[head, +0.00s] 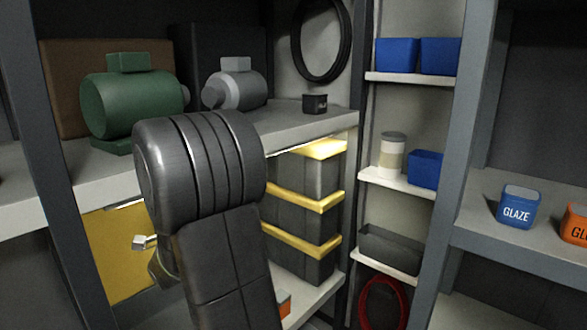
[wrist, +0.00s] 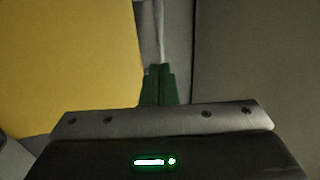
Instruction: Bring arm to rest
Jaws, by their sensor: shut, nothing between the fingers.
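My gripper (wrist: 159,72) shows in the wrist view as two green fingers close together, shut with nothing between them. It points toward a narrow gap between a yellow panel (wrist: 65,60) on the left and a dark grey surface on the right. In the head view my dark arm rises from the bottom middle in front of the shelving. The gripper itself is mostly hidden behind the arm there; I cannot make out its fingers.
A shelf (head: 300,128) holds a green motor (head: 128,100), a grey motor (head: 236,88) and a small black box (head: 315,103). Below it stands a dark case with yellow bands (head: 315,202). To the right are blue bins (head: 397,55), a blue GLAZE tub (head: 519,208) and an orange tub (head: 575,226).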

